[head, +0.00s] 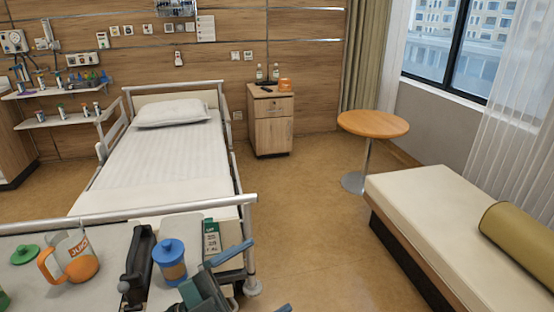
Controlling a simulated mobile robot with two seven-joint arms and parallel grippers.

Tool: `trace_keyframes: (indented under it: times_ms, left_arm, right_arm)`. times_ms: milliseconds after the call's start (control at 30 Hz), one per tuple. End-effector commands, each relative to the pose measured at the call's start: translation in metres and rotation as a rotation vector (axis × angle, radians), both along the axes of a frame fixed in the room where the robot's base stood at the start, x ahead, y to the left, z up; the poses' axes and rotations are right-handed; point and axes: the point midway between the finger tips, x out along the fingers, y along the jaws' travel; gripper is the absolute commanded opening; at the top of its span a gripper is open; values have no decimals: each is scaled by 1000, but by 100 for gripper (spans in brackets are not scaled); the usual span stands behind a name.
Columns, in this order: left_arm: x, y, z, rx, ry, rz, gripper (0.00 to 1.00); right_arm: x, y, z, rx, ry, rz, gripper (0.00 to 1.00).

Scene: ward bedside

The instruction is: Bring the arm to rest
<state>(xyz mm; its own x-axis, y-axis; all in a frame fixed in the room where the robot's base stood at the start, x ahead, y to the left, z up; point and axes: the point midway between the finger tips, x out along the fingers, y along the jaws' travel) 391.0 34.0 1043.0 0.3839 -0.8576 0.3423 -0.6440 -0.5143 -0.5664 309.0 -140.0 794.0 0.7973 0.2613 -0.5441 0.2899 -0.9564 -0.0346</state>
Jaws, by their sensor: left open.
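My left gripper (268,275) is at the bottom of the head view, just right of the near overbed surface. Its blue-grey fingers point right and are spread apart, with nothing seen between them. The lower finger is mostly cut off by the picture edge. My right gripper is not in view.
The grey surface (98,242) holds a clear cup with orange handle (76,262), a green lid (25,254), a blue-lidded jar (171,262), a black handled item (138,265) and a green-white box (212,238). The bed (155,165) stands behind; a couch (440,230) is right. Floor between is clear.

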Motion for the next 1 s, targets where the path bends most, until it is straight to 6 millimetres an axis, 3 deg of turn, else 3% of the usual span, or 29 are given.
trace_keyframes:
  times_ms: [100, 167, 300, 433, 633, 1000]
  left_arm:
    - [19, 40, -48, -124, 295, 353, 93]
    - [18, 62, -87, -128, 469, 512, 93]
    - [-16, 95, -172, -58, 821, 734, 93]
    - [-56, 106, -222, 18, 1048, 811, 93]
    - [-87, 110, -250, 74, 1190, 833, 93]
    - [-87, 110, -250, 74, 1190, 833, 93]
  right_arm:
    - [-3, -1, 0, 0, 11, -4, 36]
    - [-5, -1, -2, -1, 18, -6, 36]
    - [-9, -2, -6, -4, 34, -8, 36]
    - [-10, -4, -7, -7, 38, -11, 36]
    - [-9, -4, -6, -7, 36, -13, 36]
    - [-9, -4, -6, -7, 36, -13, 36]
